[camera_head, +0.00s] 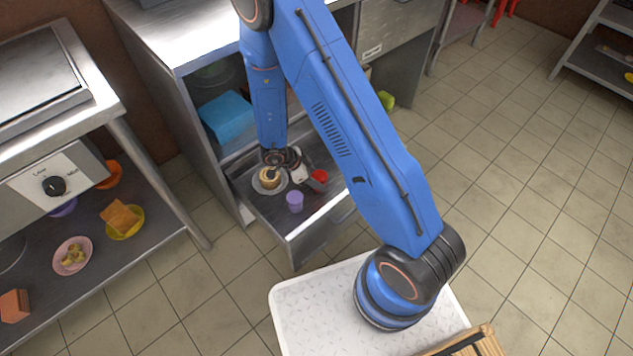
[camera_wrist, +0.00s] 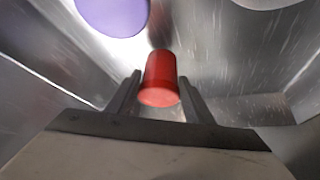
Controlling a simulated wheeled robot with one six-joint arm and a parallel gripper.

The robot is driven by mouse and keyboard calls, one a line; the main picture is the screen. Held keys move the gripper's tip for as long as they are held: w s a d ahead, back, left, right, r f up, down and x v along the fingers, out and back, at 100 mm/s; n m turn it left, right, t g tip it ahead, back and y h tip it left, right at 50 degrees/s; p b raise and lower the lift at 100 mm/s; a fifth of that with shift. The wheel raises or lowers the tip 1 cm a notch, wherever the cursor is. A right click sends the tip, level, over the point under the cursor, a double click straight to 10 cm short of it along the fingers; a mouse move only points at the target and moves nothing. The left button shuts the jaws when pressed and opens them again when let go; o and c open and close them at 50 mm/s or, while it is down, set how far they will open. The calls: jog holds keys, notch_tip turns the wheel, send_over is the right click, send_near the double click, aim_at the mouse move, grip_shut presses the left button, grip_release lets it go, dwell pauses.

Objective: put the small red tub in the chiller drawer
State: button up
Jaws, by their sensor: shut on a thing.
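The small red tub (camera_wrist: 160,80) is between the two fingers of my gripper (camera_wrist: 160,93) in the wrist view, and the gripper is shut on it. In the head view the red tub (camera_head: 319,176) shows inside the open chiller drawer (camera_head: 290,234), beside the end of my gripper (camera_head: 314,183). I cannot tell whether the tub touches the drawer floor. My blue arm hides part of the drawer.
A purple cup (camera_head: 295,201) and a plate with a tan round food (camera_head: 269,178) are in the drawer near the tub. A blue box (camera_head: 227,119) is on the shelf above. A steel shelf unit (camera_head: 120,205) with bowls stands at left. The tiled floor at right is clear.

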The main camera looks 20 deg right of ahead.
jog(key=shift+f, duration=0.95)
jog(key=shift+f, duration=0.1)
jog(key=o, duration=1.1)
jog(key=shift+o, duration=0.2)
jog(key=v, duration=1.2)
jog(key=shift+w+r, duration=0.1)
jog(key=shift+r, duration=0.1)
